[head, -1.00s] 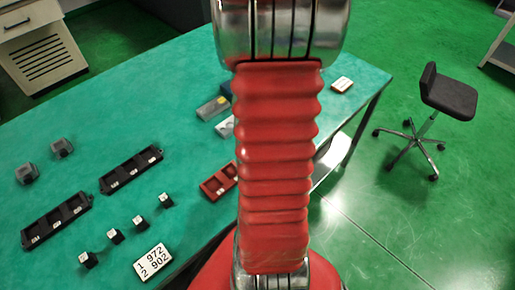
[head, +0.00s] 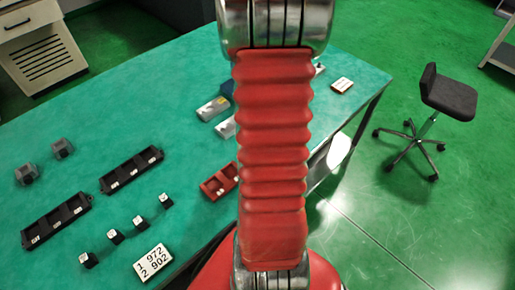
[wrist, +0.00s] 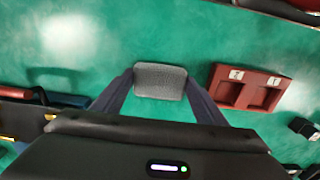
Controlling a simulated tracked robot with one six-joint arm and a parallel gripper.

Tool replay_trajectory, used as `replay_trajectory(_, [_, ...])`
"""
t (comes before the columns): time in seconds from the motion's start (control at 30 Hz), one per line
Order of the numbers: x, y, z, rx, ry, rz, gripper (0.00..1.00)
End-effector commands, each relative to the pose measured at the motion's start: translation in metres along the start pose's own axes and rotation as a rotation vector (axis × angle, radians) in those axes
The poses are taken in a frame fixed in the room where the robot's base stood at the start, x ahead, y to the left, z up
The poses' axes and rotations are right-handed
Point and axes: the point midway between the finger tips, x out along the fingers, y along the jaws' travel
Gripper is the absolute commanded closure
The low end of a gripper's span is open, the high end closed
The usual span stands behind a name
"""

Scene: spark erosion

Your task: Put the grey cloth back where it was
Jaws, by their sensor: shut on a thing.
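The grey cloth (wrist: 160,80) shows in the wrist view as a small, textured grey pad with rounded corners. My gripper (wrist: 160,84) is shut on it, with one dark finger at its left edge and one at its right. The green table top lies behind it; I cannot tell how high above the table it is. In the head view the cloth and my gripper are hidden behind my red arm.
A red two-compartment tray (wrist: 244,88) lies right of the cloth in the wrist view; it also shows in the head view (head: 219,182). Black trays (head: 56,220), small black blocks (head: 114,236) and a number card (head: 153,262) occupy the left table. A stool (head: 447,95) stands right.

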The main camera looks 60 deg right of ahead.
Motion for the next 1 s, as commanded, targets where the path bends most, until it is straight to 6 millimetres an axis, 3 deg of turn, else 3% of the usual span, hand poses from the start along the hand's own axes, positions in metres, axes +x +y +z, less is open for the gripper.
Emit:
replay_trajectory(0.17, [0.002,0.000,0.000,0.000,-0.001,-0.001,0.55])
replay_trajectory(0.2, [0.002,0.000,0.000,0.000,0.000,0.000,0.32])
replay_trajectory(0.43, [0.002,0.000,0.000,0.000,0.000,0.000,0.16])
replay_trajectory(0.77, [0.000,0.000,0.000,0.000,0.001,0.001,0.16])
replay_trajectory(1.0, [-0.020,0.001,-0.001,0.000,0.002,0.002,0.16])
